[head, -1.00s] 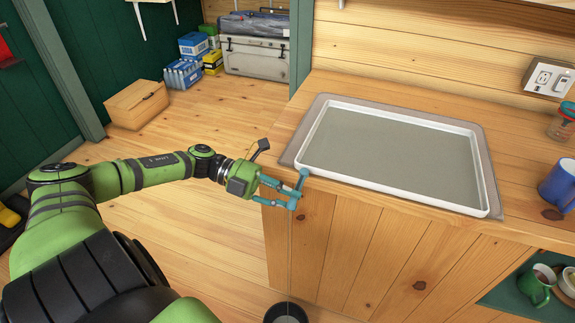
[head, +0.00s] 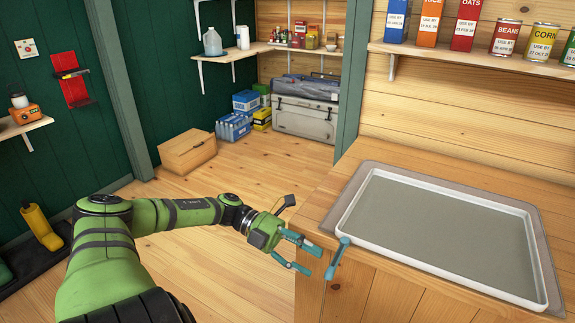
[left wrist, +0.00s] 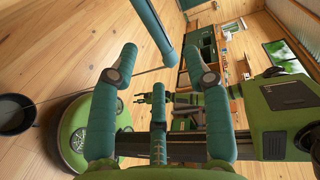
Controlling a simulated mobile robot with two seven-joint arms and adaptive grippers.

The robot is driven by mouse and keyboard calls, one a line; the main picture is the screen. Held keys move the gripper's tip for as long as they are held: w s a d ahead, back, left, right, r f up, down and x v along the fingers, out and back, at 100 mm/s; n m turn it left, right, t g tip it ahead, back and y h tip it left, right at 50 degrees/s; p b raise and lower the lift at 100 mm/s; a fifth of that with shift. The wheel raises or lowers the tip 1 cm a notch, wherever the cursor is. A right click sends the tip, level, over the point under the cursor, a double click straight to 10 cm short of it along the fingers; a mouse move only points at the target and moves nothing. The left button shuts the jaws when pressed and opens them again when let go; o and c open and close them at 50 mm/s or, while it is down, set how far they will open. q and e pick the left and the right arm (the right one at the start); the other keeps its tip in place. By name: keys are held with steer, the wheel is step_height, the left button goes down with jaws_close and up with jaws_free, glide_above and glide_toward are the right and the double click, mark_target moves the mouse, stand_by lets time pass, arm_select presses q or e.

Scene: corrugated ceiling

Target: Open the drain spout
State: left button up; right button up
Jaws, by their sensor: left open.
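The drain spout (head: 337,258) is a short teal tube at the near left corner of the white-rimmed tray (head: 440,230) set in the wooden counter. It slants down over the counter's edge. It also shows at the top of the left wrist view (left wrist: 155,30), beyond the finger gap. My left gripper (head: 312,260) is just left of the spout, its teal fingers spread and empty. In the left wrist view the fingers (left wrist: 162,65) stand well apart with nothing between them. A small gap seems to separate fingertips and spout.
The wooden counter (head: 320,210) lies right of the left gripper. A dark bucket (left wrist: 15,112) stands on the floor in the left wrist view. A cardboard box (head: 187,152) and a grey chest (head: 306,120) are farther back. The floor between is clear.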

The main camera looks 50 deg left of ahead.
arm_select(q)
steer(key=v, duration=0.7)
steer(key=shift+a, duration=0.2)
